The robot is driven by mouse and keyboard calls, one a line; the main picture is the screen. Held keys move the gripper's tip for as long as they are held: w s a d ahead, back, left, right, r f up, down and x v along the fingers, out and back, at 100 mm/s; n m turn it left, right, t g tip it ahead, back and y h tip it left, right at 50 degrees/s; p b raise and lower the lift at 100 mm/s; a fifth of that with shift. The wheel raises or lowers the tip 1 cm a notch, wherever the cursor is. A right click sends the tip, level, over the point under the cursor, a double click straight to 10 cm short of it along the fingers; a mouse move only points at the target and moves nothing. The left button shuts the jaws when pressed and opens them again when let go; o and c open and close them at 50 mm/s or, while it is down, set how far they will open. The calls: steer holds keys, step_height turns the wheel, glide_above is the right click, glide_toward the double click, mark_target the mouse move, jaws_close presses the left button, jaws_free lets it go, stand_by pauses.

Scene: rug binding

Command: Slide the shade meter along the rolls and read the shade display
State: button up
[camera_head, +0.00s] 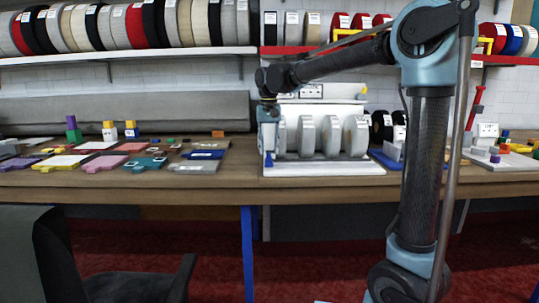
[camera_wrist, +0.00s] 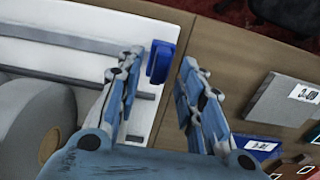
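A small blue block (camera_head: 268,160), which may be the shade meter, is at the left end of the white roll stand (camera_head: 325,170). In the wrist view the blue block (camera_wrist: 161,62) is between and just beyond the fingertips of my gripper (camera_wrist: 158,72). The fingers are spread, with a gap on the right; touching on the left is unclear. In the head view my gripper (camera_head: 268,140) points down at the stand's left end. Grey rolls (camera_head: 306,136) stand upright in a row to its right; one (camera_wrist: 35,120) fills the wrist view's lower left. I cannot make out a shade reading.
The wooden bench (camera_head: 150,192) has colored sample pieces (camera_head: 107,163) on its left. A grey block (camera_wrist: 285,98) and a blue block (camera_wrist: 258,145) lie beside the stand. A shelf of tape rolls (camera_head: 140,52) runs above. A chair (camera_head: 100,260) stands in front.

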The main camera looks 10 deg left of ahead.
steer(key=shift+f, duration=1.35)
jaws_close()
steer(key=shift+d, duration=0.1)
steer(key=d, duration=0.2)
steer(key=w+d, duration=0.1)
steer(key=d, duration=0.1)
steer(key=shift+w+d, duration=0.1)
steer(key=shift+d, duration=0.25)
jaws_free()
